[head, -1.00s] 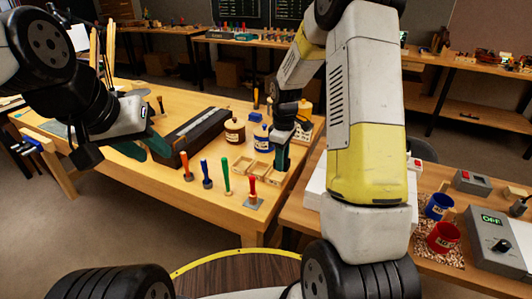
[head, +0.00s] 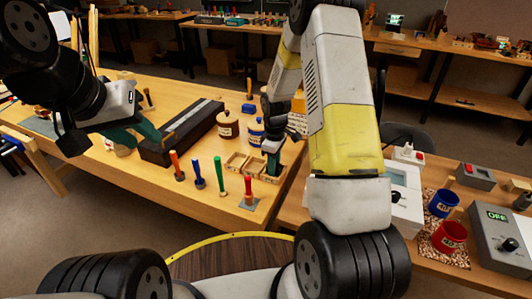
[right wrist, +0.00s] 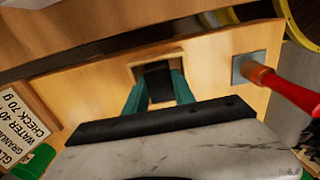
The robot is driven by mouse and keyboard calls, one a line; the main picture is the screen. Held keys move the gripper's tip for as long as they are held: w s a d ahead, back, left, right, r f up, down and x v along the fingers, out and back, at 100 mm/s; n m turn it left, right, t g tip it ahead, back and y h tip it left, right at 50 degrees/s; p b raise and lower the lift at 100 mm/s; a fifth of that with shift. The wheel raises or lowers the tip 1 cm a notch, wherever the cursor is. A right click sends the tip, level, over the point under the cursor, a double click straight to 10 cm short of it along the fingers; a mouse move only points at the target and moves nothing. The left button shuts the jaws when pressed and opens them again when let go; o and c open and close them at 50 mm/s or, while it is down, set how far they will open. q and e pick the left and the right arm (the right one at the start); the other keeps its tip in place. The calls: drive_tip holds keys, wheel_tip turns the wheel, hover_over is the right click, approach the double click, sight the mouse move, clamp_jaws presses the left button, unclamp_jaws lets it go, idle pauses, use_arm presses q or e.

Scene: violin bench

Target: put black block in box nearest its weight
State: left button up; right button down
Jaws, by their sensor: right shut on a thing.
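My right gripper (head: 272,164) points down at the right end of the row of small open wooden boxes (head: 236,160). In the right wrist view its teal fingers (right wrist: 158,88) are shut on the black block (right wrist: 157,76). A wooden box rim (right wrist: 150,62) shows around the far side of the block, which looks to be at or within the box opening; its depth is hard to tell. In the head view the block is hidden by the gripper. My left gripper (head: 146,132) hangs near the long dark case, its teal fingers apart and empty.
Tools with orange, blue, green and red handles stand in front of the boxes; the red-handled one (head: 248,190) is close. A brown jar (head: 228,125) and a blue jar (head: 256,132) stand behind. A white device (head: 404,195) and cups are on the right table.

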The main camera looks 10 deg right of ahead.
drive_tip(key=shift+f, duration=0.4)
drive_tip(key=shift+f, duration=0.2)
drive_tip(key=c, duration=1.3)
unclamp_jaws()
drive_tip(key=shift+r, duration=0.1)
drive_tip(key=s+r+m+t, duration=0.15)
drive_tip(key=s+r, duration=0.25)
drive_tip(key=r, duration=0.9)
drive_tip(key=s+r+m+t, duration=0.1)
drive_tip(key=s+r+m, duration=0.25)
drive_tip(key=r, duration=1.05)
drive_tip(key=s+r+m+t, duration=0.1)
drive_tip(key=s+r+m, duration=0.1)
drive_tip(key=s, duration=0.3)
drive_tip(key=s+a+r+m+t+y, duration=0.1)
drive_tip(key=s+r, duration=0.1)
drive_tip(key=s, duration=0.4)
drive_tip(key=s+a+r+m+t+y, duration=0.1)
drive_tip(key=s+r+m, duration=0.1)
drive_tip(key=s, duration=0.4)
drive_tip(key=shift+a+r+m+t, duration=0.1)
drive_tip(key=shift+r+m+t, duration=0.25)
drive_tip(key=shift+r, duration=0.25)
